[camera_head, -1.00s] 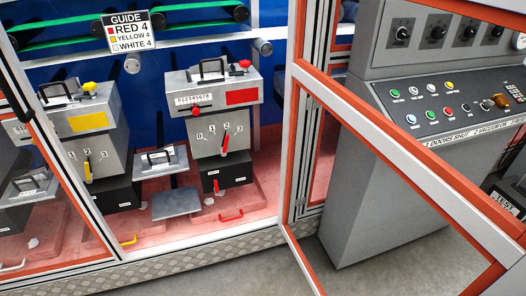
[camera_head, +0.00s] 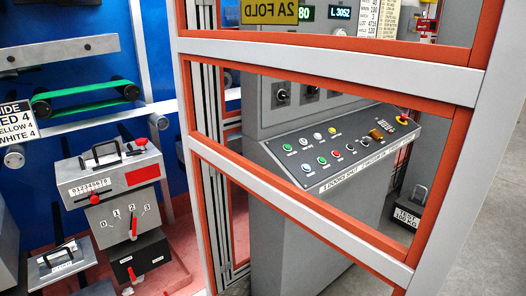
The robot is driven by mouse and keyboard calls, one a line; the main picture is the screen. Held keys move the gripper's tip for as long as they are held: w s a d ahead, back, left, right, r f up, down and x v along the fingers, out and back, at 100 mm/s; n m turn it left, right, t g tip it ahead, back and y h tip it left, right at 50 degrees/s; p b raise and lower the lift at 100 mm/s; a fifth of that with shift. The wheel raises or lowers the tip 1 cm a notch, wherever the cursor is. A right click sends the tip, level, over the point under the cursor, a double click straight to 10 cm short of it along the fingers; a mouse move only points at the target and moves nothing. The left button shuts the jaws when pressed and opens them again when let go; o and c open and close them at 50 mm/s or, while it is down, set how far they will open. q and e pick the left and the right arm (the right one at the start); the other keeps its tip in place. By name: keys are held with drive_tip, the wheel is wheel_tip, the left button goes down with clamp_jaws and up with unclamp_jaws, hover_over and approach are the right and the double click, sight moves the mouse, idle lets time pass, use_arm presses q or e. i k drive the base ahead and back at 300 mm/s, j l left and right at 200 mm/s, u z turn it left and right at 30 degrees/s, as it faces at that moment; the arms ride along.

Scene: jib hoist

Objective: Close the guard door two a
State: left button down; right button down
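A guard door (camera_head: 330,66) with a grey and orange frame and clear panels stands swung open on the right. Its hinge side is at the grey upright post (camera_head: 208,190), and its free side reaches toward me at the right. A yellow sign (camera_head: 270,12) at the top reads "2A FOLD" in mirror image, so I see it from behind. The opening left of the post shows the machine inside. Neither of my grippers is in view.
A control console (camera_head: 345,150) with coloured buttons stands behind the door. Inside the opening are a grey unit with a red label (camera_head: 142,173), a guide sign (camera_head: 15,122) and green belts (camera_head: 85,97).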

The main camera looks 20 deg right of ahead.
sight(482, 87)
drive_tip(key=k+l+u, duration=0.3)
drive_tip(key=k+l, duration=0.4)
drive_tip(key=k+l+u, duration=0.15)
drive_tip(key=l, duration=0.25)
drive_tip(key=k+l+u, duration=0.15)
drive_tip(key=l, duration=0.3)
drive_tip(key=k+l+u, duration=0.15)
drive_tip(key=l, duration=0.2)
drive_tip(key=i+l+u, duration=0.15)
drive_tip(key=l, duration=0.6)
drive_tip(key=l+u, duration=0.2)
drive_tip(key=l, duration=0.55)
